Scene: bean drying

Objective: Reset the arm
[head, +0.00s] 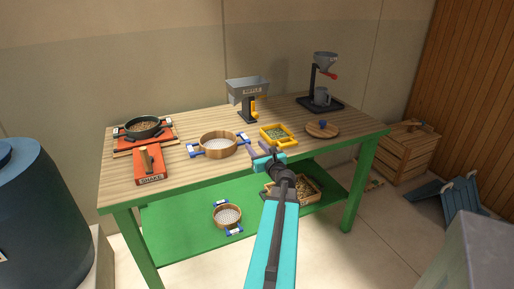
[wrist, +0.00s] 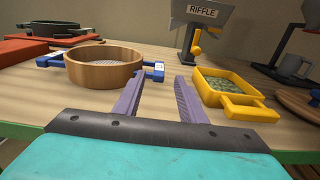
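My gripper (wrist: 158,102) shows in the wrist view with its two purple fingers apart and nothing between them. In the head view my gripper (head: 266,152) is at the end of my teal arm, at the front edge of the wooden table top (head: 180,178). A round wooden sieve (wrist: 104,67) with blue handles stands just beyond it to the left. A yellow tray (wrist: 226,92) with greenish contents lies to the right. The gripper appears apart from both.
On the table are a grey riffle hopper (head: 246,88), a dripper stand (head: 322,85), a round wooden lid (head: 322,129), a black pan (head: 145,127) and an orange "SHAKE" board (head: 150,165). A green shelf (head: 180,225) below holds another sieve (head: 227,215). A wooden crate (head: 407,150) stands right.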

